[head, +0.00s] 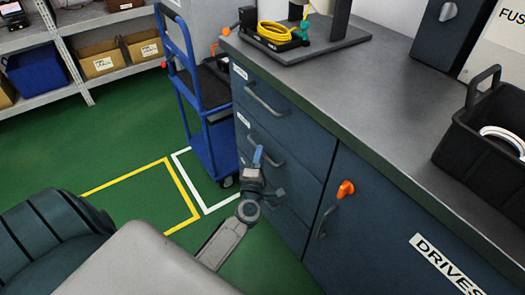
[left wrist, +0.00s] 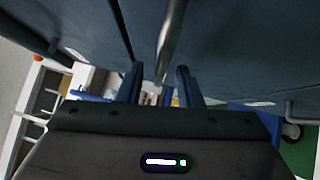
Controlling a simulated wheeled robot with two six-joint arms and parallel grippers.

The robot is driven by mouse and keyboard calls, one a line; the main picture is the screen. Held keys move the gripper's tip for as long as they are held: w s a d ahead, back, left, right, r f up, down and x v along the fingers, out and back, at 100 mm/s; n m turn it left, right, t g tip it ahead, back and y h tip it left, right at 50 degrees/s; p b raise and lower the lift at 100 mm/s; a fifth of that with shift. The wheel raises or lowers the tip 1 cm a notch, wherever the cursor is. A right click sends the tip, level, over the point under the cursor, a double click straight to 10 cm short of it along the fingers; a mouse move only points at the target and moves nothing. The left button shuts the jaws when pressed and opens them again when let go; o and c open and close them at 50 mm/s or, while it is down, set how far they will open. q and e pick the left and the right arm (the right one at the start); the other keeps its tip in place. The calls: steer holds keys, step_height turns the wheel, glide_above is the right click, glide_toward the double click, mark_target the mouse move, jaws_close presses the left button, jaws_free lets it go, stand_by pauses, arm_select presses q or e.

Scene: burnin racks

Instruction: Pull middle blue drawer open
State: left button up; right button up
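The blue cabinet's middle drawer (head: 291,164) is flush with the front, below the top drawer (head: 284,101). Its metal bar handle (head: 272,150) is partly hidden by my left gripper (head: 266,172), which is right in front of it. In the left wrist view my left gripper (left wrist: 160,84) is open. A metal handle bar (left wrist: 169,42) reaches in between its two fingers, with space visible on both sides. I cannot tell whether either finger touches it. My right gripper is not in view.
A blue cart (head: 213,140) stands just left of the drawers. A cabinet door with an orange latch (head: 346,189) is to the right. The worktop (head: 345,80) holds a black tote (head: 480,150) and a yellow cable coil (head: 278,32). Green floor (head: 110,150) is open at left.

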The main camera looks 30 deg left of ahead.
arm_select(q)
steer(key=shift+x, duration=1.2)
jaws_close()
